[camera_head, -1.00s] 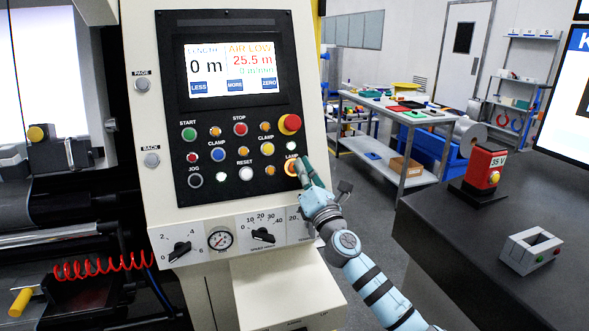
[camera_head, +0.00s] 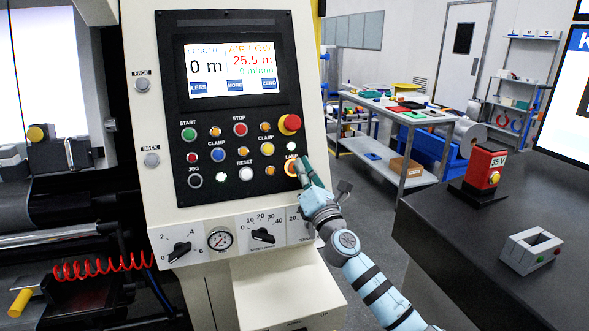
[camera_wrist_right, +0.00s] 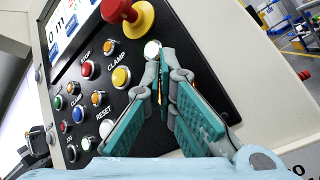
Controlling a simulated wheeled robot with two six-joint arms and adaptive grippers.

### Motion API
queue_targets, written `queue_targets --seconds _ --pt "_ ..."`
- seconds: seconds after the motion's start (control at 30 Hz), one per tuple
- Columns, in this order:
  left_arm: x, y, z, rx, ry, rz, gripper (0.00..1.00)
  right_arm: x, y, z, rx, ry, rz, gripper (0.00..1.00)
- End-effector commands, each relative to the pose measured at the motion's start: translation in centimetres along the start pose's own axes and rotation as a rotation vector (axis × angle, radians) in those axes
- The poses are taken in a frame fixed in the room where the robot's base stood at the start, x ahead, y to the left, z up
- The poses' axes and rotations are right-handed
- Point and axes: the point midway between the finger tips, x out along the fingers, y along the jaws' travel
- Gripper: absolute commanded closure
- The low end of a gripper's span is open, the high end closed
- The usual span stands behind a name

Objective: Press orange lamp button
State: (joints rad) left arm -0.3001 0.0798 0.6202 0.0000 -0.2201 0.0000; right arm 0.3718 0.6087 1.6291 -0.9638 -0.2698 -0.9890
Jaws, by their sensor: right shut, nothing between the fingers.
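The orange lamp button (camera_head: 291,168) sits at the lower right corner of the black control panel, under the LAMP label. My right gripper (camera_head: 304,166) is shut and empty, its green fingertips at the button's right side and partly in front of it. I cannot tell whether they touch it. In the right wrist view the green fingers (camera_wrist_right: 161,62) point at the panel just below a white button (camera_wrist_right: 152,49). The lamp button is mostly hidden behind them there; a little orange shows between them. My left gripper is not in view.
A dial strip (camera_head: 263,236) runs below the panel. A dark table (camera_head: 470,235) stands to the right.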

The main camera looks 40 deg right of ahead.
Motion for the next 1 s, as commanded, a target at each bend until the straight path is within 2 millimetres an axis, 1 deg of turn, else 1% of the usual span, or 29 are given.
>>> queue_targets --seconds 0.13,0.4,0.6,0.83,0.93,1.0 --pt "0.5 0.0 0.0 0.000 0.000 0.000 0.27 0.4 -0.4 -0.4 0.000 -0.001 -0.001 1.00" --pt "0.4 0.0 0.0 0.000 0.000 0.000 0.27 0.4 -0.3 -0.3 0.000 0.000 0.000 1.00" --pt "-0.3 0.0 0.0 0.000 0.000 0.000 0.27 -0.1 0.2 0.1 0.000 0.001 0.000 1.00" --pt "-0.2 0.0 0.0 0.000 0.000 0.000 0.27 -0.2 0.1 0.1 0.000 0.000 0.000 1.00" --pt "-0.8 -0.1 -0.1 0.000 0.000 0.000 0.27 -0.7 0.6 0.6 -0.001 0.001 0.000 1.00" --pt "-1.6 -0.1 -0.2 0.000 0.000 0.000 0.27 -1.3 1.2 1.2 -0.002 0.002 0.000 1.00"
